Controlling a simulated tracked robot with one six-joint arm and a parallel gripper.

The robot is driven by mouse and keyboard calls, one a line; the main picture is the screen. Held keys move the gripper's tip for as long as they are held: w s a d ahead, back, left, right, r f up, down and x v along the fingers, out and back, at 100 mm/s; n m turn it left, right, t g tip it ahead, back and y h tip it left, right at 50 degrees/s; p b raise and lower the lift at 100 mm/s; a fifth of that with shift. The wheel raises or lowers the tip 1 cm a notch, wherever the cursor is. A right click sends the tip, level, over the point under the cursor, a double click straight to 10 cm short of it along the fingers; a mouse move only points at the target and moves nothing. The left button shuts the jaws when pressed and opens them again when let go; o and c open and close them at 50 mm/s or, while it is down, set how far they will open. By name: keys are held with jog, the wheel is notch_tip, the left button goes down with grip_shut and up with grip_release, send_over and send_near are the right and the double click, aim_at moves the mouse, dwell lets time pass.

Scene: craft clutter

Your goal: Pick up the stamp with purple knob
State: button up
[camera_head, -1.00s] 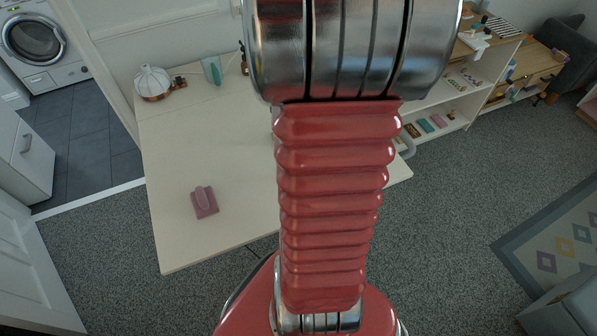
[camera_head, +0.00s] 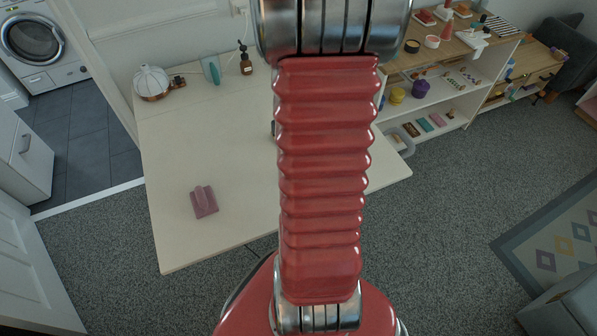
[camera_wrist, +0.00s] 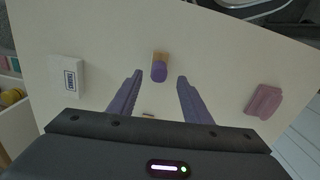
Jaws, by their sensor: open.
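The stamp with purple knob (camera_wrist: 160,66) is on the pale table in the wrist view, with a tan wooden-looking part behind its purple end. My gripper (camera_wrist: 159,80) is open, its two purple fingers apart on either side of the line to the stamp. The stamp appears between and slightly beyond the fingertips, with no visible contact. The gap in height between fingers and stamp is hard to judge. In the head view my arm hides both the stamp and my gripper.
On the table (camera_head: 180,150) lie a pink block-like item (camera_head: 204,202), also in the wrist view (camera_wrist: 264,101), and a white box with a dark label (camera_wrist: 67,76). A brown bottle (camera_head: 246,62) stands at the back. A cluttered shelf (camera_head: 440,95) is to the right.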

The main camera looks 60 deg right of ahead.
jog(key=shift+d+f, duration=0.1)
jog(key=shift+f, duration=2.4)
jog(key=shift+c, duration=0.2)
grip_shut()
jog(key=shift+r, duration=0.1)
notch_tip(320, 180, up, 10)
jog(key=shift+f, duration=0.1)
